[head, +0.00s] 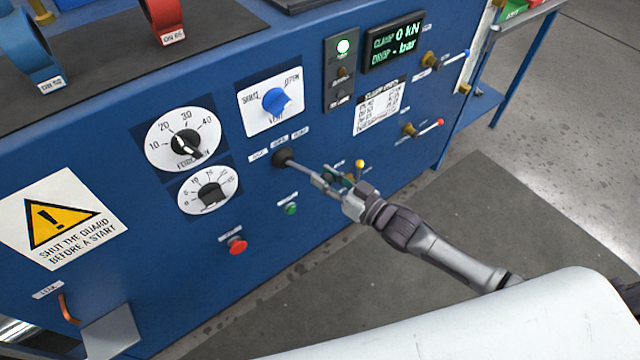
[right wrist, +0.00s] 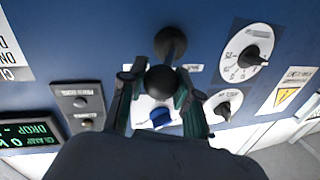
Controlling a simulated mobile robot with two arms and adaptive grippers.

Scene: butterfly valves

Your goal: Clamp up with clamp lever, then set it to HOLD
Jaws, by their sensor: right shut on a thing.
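The clamp lever (head: 299,165) sticks out of the blue panel from a round black base (head: 283,157), with three small labels above it that I cannot read surely. My right gripper (head: 327,180) is shut on the lever's outer end, reaching in from the lower right. In the right wrist view the lever's black ball knob (right wrist: 161,82) sits between the two fingers of the gripper (right wrist: 158,90). The display (head: 394,42) reads CLAMP 0 kN and DROP - bar. My left gripper is not in view.
Left of the lever are two white dials (head: 186,140) and a red button (head: 237,245). Above it is a blue knob (head: 276,100) marked SHUT, VENT, OPEN. A green button (head: 291,208) is below. Small levers (head: 423,128) stick out at right. The floor at right (head: 560,200) is clear.

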